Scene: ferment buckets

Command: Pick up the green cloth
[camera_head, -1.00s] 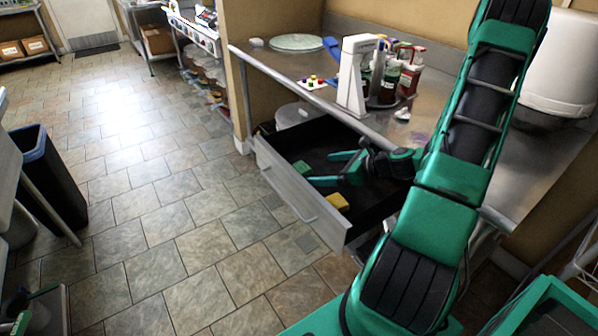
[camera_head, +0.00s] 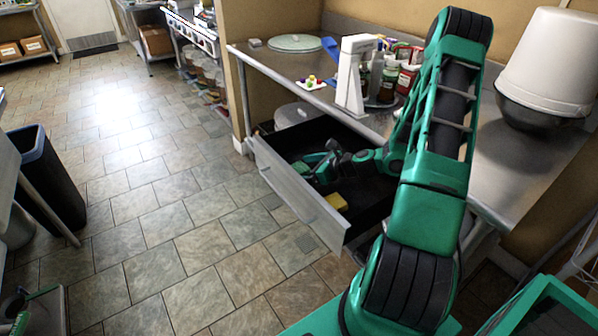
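The green cloth (camera_head: 300,167) is a small folded patch on the floor of the open drawer (camera_head: 292,196), near its front panel and towards the left end. My gripper (camera_head: 314,168) is inside the drawer, low and just right of the cloth. Its two green fingers look spread apart and point left towards the cloth. I cannot tell whether a finger touches the cloth. Nothing shows held between the fingers. A yellow block-like item (camera_head: 337,201) lies in the drawer, in front and right of my gripper.
The steel counter (camera_head: 285,62) stands above the drawer, with a white dispenser (camera_head: 352,75), several bottles (camera_head: 386,82) and a small tray (camera_head: 311,84).

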